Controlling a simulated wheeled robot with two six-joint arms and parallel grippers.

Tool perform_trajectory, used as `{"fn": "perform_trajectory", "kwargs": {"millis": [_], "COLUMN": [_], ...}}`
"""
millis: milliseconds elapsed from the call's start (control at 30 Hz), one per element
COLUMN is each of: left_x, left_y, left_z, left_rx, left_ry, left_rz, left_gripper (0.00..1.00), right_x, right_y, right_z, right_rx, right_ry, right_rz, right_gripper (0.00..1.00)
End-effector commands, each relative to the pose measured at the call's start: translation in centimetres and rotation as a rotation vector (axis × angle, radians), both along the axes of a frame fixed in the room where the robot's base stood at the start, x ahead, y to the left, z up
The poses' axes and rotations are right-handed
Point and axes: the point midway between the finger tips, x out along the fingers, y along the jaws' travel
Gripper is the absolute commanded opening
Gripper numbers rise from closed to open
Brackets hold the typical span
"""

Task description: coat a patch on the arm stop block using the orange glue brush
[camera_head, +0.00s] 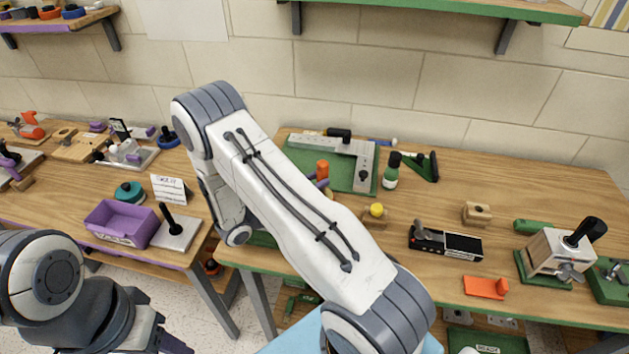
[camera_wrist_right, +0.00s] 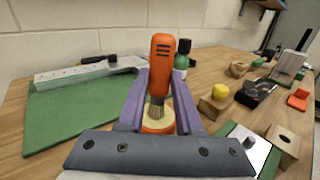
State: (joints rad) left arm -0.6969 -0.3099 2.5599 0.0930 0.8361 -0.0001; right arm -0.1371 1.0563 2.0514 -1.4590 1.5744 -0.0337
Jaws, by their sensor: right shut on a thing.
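My right gripper (camera_head: 323,181) is mostly behind its own arm in the head view. In the right wrist view its purple fingers (camera_wrist_right: 161,76) are shut on the orange glue brush (camera_wrist_right: 162,62), handle up and bristles down. The brush's orange end also shows in the head view (camera_head: 322,168). Below the bristles is a round orange pot with a pale yellow inside (camera_wrist_right: 158,126); whether they touch it I cannot tell. Wooden blocks stand to the right, one with a yellow knob (camera_head: 373,220), one plain (camera_head: 477,213); which is the arm stop block is unclear. My left gripper (camera_head: 160,338) is partly cut off at the bottom left.
A green board with a grey metal square (camera_head: 365,165) lies at the back, with a green bottle (camera_head: 391,173) beside it. A black device (camera_head: 446,243), an orange piece (camera_head: 484,287) and a clamp-like fixture (camera_head: 550,255) stand right. Bare wood lies between them.

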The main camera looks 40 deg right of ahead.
Motion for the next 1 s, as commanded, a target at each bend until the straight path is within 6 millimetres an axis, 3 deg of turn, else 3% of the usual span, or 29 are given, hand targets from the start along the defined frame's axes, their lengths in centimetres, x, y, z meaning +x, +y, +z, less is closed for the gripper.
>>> {"fn": "perform_trajectory", "kwargs": {"millis": [567, 1000], "left_x": [0.0, 0.0], "left_y": [0.0, 0.0], "left_z": [0.0, 2.6], "left_rx": [0.0, 0.0], "left_ry": [0.0, 0.0], "left_rz": [0.0, 0.0], "left_gripper": [0.5, 0.5], "right_x": [0.0, 0.0], "right_y": [0.0, 0.0], "right_z": [-0.1, 3.2], "right_rx": [0.002, 0.0], "right_ry": [0.0, 0.001], "right_rz": [0.0, 0.0], "right_gripper": [0.0, 0.0]}}
